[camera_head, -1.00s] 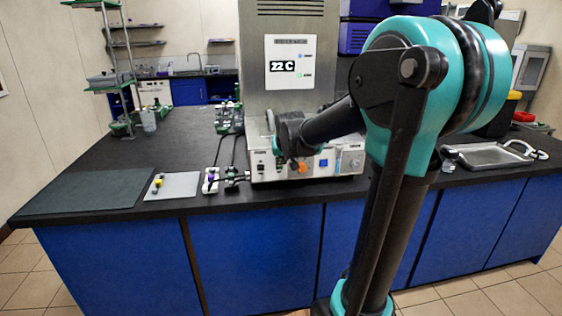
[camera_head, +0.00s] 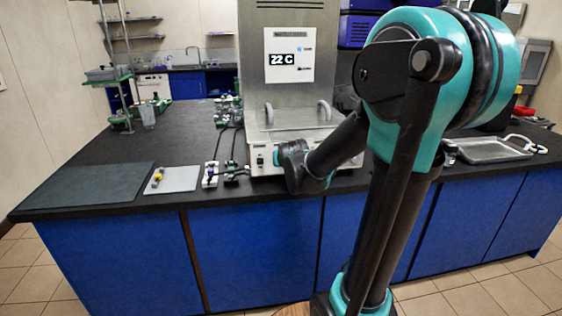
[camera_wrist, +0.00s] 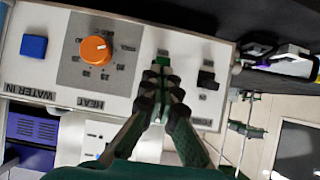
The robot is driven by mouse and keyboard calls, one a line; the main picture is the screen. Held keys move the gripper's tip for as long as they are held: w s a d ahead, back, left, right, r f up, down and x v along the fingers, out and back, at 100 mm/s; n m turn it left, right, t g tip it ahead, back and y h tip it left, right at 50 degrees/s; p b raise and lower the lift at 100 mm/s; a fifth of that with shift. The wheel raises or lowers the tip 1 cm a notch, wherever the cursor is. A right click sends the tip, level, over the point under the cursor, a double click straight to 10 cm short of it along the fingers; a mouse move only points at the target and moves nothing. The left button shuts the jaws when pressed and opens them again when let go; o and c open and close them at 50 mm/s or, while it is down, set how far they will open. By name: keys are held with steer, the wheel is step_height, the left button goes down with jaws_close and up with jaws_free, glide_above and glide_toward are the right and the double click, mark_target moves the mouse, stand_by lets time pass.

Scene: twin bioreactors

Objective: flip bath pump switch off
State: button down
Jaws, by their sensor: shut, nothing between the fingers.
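The bath's control panel (camera_wrist: 124,62) shows upside down in the wrist view. A small green switch (camera_wrist: 163,60) sits on it between the orange heat knob (camera_wrist: 95,50) and a black switch (camera_wrist: 207,78). My gripper (camera_wrist: 163,78) is shut and empty, its fingertips right at the green switch. I cannot tell whether they touch it, and the fingers hide any label below it. In the head view the bath's front (camera_head: 262,162) is partly covered by my wrist, and the fingers are not clear there.
A blue button (camera_wrist: 33,46) marked water in lies beyond the knob. Cables and fittings (camera_head: 222,172) stand left of the bath. A grey plate (camera_head: 178,179) and a dark mat (camera_head: 84,186) lie farther left. A metal tray (camera_head: 490,149) lies to the right.

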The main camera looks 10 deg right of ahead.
steer(key=shift+r, duration=0.1)
steer(key=shift+r, duration=0.7)
